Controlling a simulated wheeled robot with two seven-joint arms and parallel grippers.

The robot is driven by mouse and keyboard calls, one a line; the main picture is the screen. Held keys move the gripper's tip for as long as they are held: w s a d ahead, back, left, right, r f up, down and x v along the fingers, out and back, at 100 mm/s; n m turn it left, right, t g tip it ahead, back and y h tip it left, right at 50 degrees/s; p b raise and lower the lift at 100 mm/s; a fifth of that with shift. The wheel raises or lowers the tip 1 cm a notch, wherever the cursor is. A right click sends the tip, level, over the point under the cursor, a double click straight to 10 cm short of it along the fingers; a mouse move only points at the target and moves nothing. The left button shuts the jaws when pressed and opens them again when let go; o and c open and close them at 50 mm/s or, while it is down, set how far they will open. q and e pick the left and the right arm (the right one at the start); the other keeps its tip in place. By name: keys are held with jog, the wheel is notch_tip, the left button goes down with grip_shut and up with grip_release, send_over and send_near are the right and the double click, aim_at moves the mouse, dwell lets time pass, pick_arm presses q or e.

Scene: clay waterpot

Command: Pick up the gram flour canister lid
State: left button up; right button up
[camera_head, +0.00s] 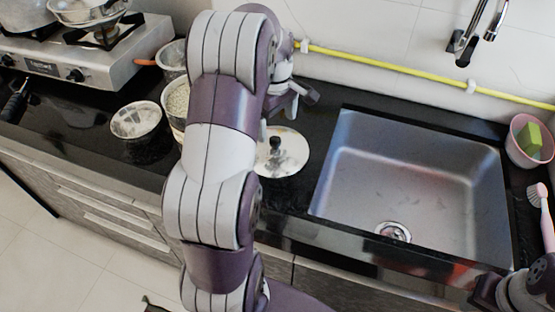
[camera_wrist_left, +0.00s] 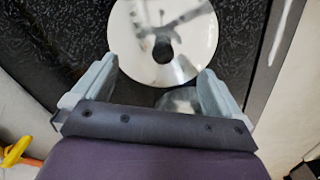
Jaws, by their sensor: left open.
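A round, shiny metal lid with a dark knob (camera_head: 283,160) lies on the black counter just left of the sink. It also shows in the left wrist view (camera_wrist_left: 190,30), with its dark knob near the middle. My left gripper (camera_head: 300,97) is above the counter just behind the lid in the head view. In the left wrist view its two fingers (camera_wrist_left: 158,78) are spread apart at the lid's near edge, with nothing held between them. My left arm hides part of the counter and the lid's left side. At the lower right of the head view a part of my right arm shows, its fingers out of sight.
A metal sink (camera_head: 440,170) is right of the lid. A steel bowl (camera_head: 136,121) and a canister with pale contents (camera_head: 177,100) stand left of my arm. A gas stove (camera_head: 90,60) is at the back left. A pink bowl (camera_head: 520,150) is at the far right. A yellow pipe (camera_head: 400,68) runs along the wall.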

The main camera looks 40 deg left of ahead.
aim_at(276, 140)
pick_arm(q)
jog(key=shift+s+d+f, duration=0.1)
jog(key=shift+s+f, duration=0.05)
jog(key=shift+f, duration=0.4)
jog(key=shift+s+f, duration=0.15)
jog(key=shift+f, duration=0.35)
jog(key=f, duration=0.5)
jog(key=shift+w+b, duration=0.25)
jog(key=shift+b, duration=0.15)
jog(key=shift+s+r, duration=0.15)
jog(key=shift+r, duration=0.05)
grip_shut()
